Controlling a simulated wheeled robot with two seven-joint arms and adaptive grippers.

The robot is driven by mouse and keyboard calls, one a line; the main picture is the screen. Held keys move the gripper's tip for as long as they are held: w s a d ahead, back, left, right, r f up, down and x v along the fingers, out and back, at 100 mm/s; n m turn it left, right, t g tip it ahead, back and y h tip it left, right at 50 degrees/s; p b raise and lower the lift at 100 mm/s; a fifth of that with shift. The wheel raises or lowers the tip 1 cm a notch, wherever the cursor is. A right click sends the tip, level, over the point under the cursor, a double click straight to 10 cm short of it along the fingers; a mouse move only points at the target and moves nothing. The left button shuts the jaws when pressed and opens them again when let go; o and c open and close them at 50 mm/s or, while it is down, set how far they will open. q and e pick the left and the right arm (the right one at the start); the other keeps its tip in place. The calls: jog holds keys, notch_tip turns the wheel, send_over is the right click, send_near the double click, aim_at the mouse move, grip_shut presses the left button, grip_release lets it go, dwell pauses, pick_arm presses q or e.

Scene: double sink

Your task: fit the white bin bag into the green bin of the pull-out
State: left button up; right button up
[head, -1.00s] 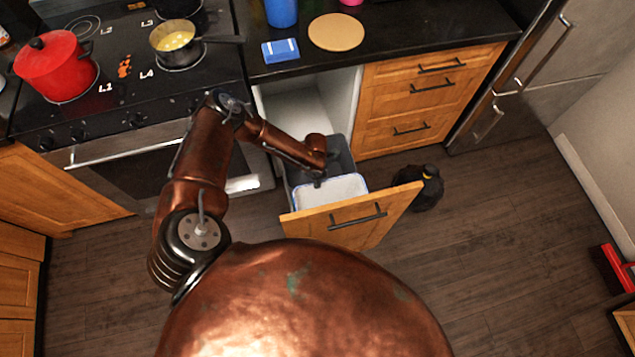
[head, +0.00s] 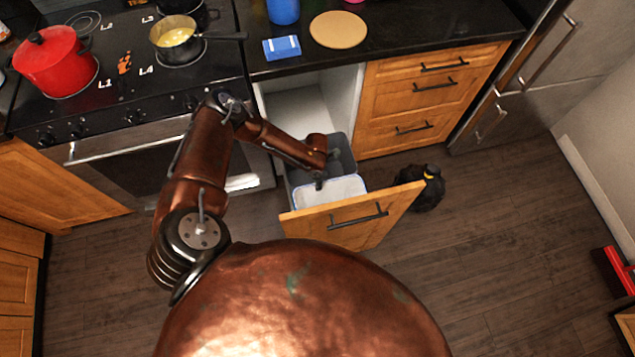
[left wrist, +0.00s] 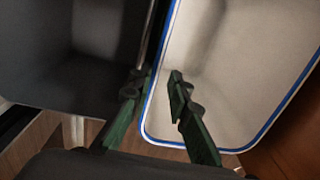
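In the head view a white lining with a blue edge (head: 345,187), which looks like the white bin bag, fills the front bin of the pull-out. The left wrist view shows its blue rim (left wrist: 143,128) and pale inside (left wrist: 225,70). The bin's outside is hidden, so I cannot see any green. My left gripper (head: 319,184) is at the rim's left rear part. In the left wrist view its two green fingers (left wrist: 156,82) are apart, one on each side of the rim; I cannot tell whether they touch it. My right gripper is not in view.
A dark grey bin (head: 341,158) stands behind the lined one. The open wooden pull-out front (head: 355,222) juts into the room. A dark bag-like thing with yellow on it (head: 428,190) lies on the floor beside it. The counter (head: 400,35) is above.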

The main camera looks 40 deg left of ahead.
pick_arm(q)
jog(key=shift+o, duration=0.2)
jog(key=shift+r+p, duration=0.3)
notch_tip(320, 180, up, 13)
jog(key=p, duration=0.3)
jog(key=shift+w+a+f, duration=0.2)
jog(key=shift+w+a, duration=0.05)
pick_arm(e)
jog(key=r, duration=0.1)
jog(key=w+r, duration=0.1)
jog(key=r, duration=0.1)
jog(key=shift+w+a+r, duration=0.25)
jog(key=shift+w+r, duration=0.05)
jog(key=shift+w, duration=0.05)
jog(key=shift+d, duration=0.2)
